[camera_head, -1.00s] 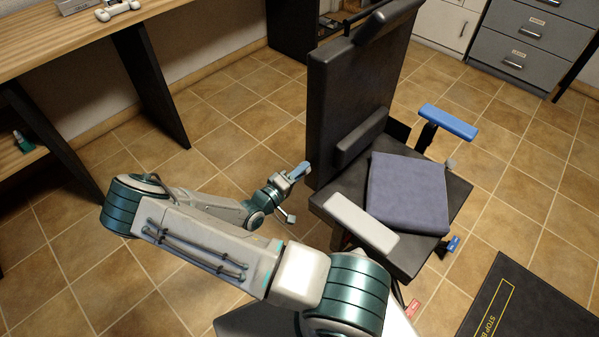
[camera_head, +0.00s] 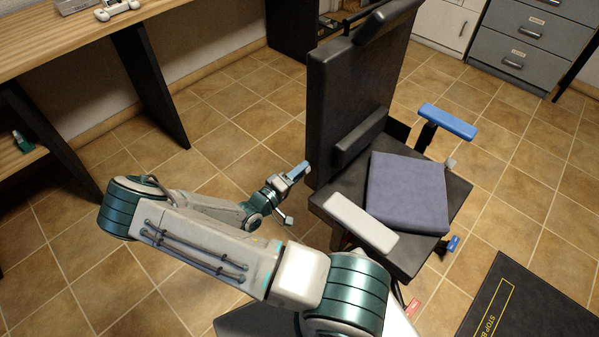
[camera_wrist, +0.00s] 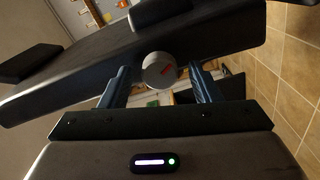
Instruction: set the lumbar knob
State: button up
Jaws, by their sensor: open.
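My gripper (camera_wrist: 160,76) is open, with one blue finger on each side of the knob in the picture. I cannot tell whether the fingers reach around it or stop short. In the head view my gripper (camera_head: 296,172) is beside the lower left edge of the chair back (camera_head: 350,100); the knob cannot be made out there.
The seat holds a blue-grey cushion (camera_head: 408,193). A pale armrest (camera_head: 361,224) lies close to my arm; a blue armrest (camera_head: 448,122) is on the far side. A wooden desk (camera_head: 60,40) stands at left. A dark mat (camera_head: 535,305) lies at lower right. Tiled floor behind my gripper is clear.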

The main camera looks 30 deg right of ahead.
jog(key=v, duration=1.3)
